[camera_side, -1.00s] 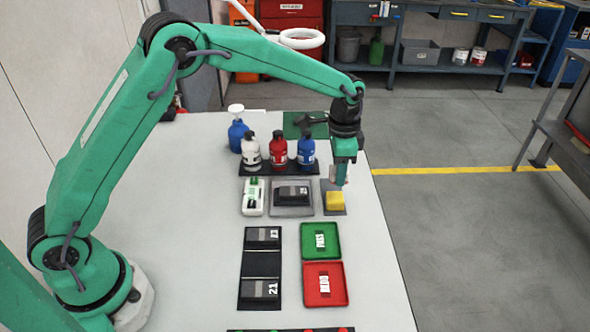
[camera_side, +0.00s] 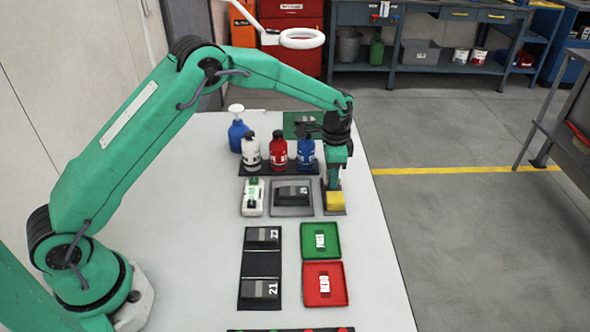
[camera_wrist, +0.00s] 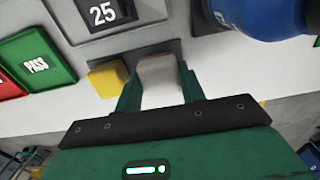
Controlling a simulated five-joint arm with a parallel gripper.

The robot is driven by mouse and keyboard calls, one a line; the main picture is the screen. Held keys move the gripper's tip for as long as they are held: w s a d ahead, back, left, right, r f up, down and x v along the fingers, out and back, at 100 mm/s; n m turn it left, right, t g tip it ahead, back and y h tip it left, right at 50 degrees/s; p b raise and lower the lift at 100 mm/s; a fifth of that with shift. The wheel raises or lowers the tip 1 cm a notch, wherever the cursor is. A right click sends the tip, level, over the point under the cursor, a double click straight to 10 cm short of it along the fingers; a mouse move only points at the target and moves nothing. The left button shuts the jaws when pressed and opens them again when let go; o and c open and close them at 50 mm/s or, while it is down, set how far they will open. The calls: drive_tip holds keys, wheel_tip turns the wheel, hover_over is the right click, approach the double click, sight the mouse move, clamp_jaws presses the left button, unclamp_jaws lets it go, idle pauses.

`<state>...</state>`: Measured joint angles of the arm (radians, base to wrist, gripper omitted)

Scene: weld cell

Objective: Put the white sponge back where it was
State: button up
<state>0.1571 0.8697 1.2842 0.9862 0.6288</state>
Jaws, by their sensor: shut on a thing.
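My gripper (camera_wrist: 160,86) is shut on the white sponge (camera_wrist: 158,70), which shows pale between the two green fingers in the wrist view. In the side view my gripper (camera_side: 333,182) points down just behind the yellow sponge (camera_side: 335,201), and the white sponge is mostly hidden there. The yellow sponge (camera_wrist: 106,80) also shows in the wrist view, just left of the white one. It sits on a dark grey pad (camera_side: 333,212). The white sponge is over or at the rear part of this pad; I cannot tell whether it touches it.
Spray bottles (camera_side: 279,150) stand in a row behind, with a blue one (camera_wrist: 262,14) close by on the right in the wrist view. A grey tray with a block marked 25 (camera_wrist: 106,15) is beside the pad. Green (camera_side: 320,252) and red trays lie in front.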

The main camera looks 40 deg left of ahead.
drive_tip(key=shift+f, duration=0.65)
drive_tip(key=shift+f, duration=0.15)
drive_tip(key=o, duration=0.9)
drive_tip(key=shift+o, duration=0.2)
wheel_tip(320, 180, up, 12)
drive_tip(key=shift+r, duration=0.2)
drive_tip(key=shift+s+r, duration=0.1)
